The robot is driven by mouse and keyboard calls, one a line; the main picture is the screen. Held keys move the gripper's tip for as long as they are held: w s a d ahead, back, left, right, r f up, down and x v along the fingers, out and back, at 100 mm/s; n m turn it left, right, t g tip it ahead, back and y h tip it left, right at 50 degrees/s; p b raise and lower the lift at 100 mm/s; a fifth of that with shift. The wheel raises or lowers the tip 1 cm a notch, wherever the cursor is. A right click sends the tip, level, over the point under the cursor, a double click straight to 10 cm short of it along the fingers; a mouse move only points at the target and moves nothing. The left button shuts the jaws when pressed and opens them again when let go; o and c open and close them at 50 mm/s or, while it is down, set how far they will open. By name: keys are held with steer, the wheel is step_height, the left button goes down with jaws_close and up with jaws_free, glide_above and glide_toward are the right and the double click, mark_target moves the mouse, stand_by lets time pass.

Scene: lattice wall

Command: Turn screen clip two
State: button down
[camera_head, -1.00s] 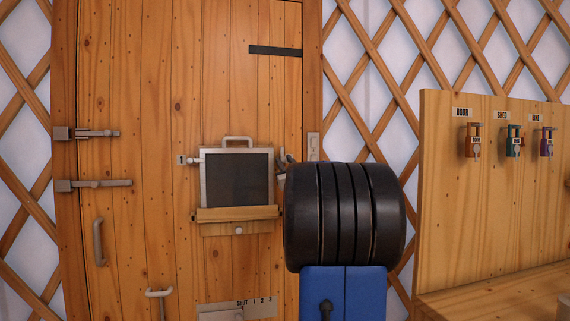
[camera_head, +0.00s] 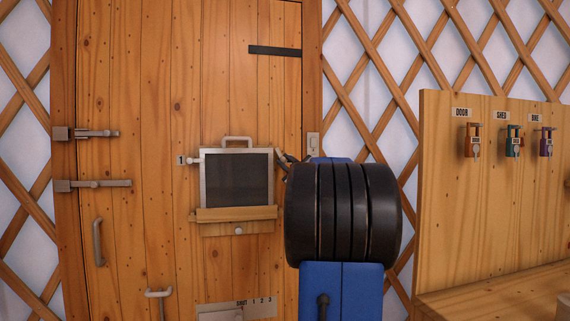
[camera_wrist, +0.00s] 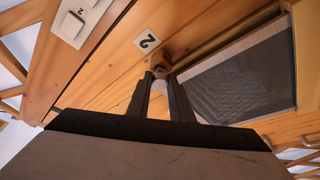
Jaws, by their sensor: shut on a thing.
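The screen (camera_head: 237,180) is a dark mesh panel in a light frame on the wooden door, with a handle on top. It also shows at the right in the wrist view (camera_wrist: 245,80). Clip two (camera_wrist: 160,68) is a small knob beside the label "2" (camera_wrist: 147,40). My gripper (camera_wrist: 161,84) is shut on clip two, with a finger on each side of it. In the head view, my gripper (camera_head: 282,156) is at the screen's upper right edge, and my dark arm hides most of it and the clip. Clip one (camera_head: 193,160) is at the screen's left edge, beside label "1".
A wooden ledge (camera_head: 235,213) runs under the screen. Bolts (camera_head: 95,133) and a handle (camera_head: 98,242) are on the door's left side. A board (camera_head: 500,210) with several coloured padlocks stands at the right. A light switch plate (camera_wrist: 80,20) is near the clip.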

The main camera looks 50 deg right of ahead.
steer(key=n+y, duration=0.1)
steer(key=n, duration=0.2)
steer(key=n+g+y, duration=0.1)
steer(key=n+y, duration=0.1)
steer(key=n, duration=0.2)
steer(key=shift+s+d+r+n, duration=0.1)
steer(key=shift+r+n, duration=0.05)
steer(key=shift+n, duration=0.15)
steer(key=n+g, duration=0.1)
steer(key=n, duration=0.2)
steer(key=n+g, duration=0.1)
steer(key=n, duration=0.1)
steer(key=shift+r+n+g+y, duration=0.15)
steer(key=shift+n+g+y, duration=0.15)
steer(key=shift+n+g, duration=0.1)
steer(key=c, duration=1.6)
jaws_free()
steer(key=shift+s+r, duration=0.15)
steer(key=shift+s, duration=0.25)
steer(key=v, duration=1.6)
steer(key=shift+s+a, duration=0.2)
steer(key=shift+a, duration=0.05)
